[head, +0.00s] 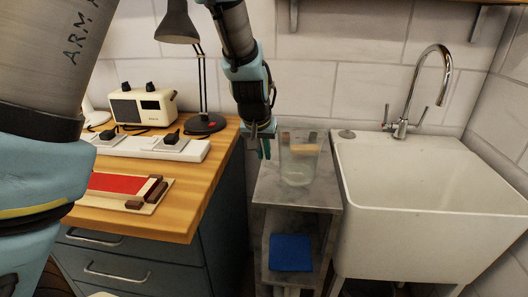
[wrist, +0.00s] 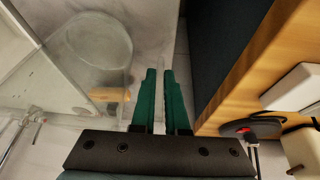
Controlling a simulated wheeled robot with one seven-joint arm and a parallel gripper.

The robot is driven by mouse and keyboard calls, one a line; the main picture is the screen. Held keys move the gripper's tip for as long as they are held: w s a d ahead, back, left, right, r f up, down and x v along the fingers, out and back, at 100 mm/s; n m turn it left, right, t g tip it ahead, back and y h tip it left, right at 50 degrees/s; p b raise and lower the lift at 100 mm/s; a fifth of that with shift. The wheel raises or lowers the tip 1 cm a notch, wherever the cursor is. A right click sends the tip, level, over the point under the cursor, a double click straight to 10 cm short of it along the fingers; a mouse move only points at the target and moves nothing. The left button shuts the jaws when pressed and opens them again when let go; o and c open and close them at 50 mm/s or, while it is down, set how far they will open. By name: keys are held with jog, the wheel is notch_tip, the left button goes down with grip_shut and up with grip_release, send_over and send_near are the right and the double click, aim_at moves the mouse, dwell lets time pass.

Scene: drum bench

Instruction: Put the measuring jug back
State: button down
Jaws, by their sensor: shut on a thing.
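The measuring jug (head: 297,172) is clear glass and upright, over the top of a small grey marble stand (head: 262,190). I cannot tell whether its base touches the stand. An orange-brown piece shows at its upper part in both views. My gripper (head: 264,150) is at the jug's left side, pointing down, with its green fingers nearly together. In the wrist view my gripper (wrist: 161,72) has the jug (wrist: 100,50) close on its left. It is shut on the jug's near side, but the clear glass between the fingers is hard to make out.
A white sink (head: 430,225) with a tap (head: 402,126) adjoins the stand on the right. The wooden bench (head: 190,205) on the left holds a lamp (head: 204,123), a radio (head: 143,107) and a white power strip (head: 155,147). A blue cloth (head: 290,253) lies on the stand's lower shelf.

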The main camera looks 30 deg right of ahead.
jog(key=shift+f, duration=0.15)
jog(key=c, duration=1.4)
grip_release()
jog(key=shift+f, duration=0.1)
jog(key=o, duration=0.5)
jog(key=shift+r, duration=0.3)
jog(key=v, duration=1.2)
jog(key=shift+a+f, duration=0.1)
jog(key=shift+f, duration=0.05)
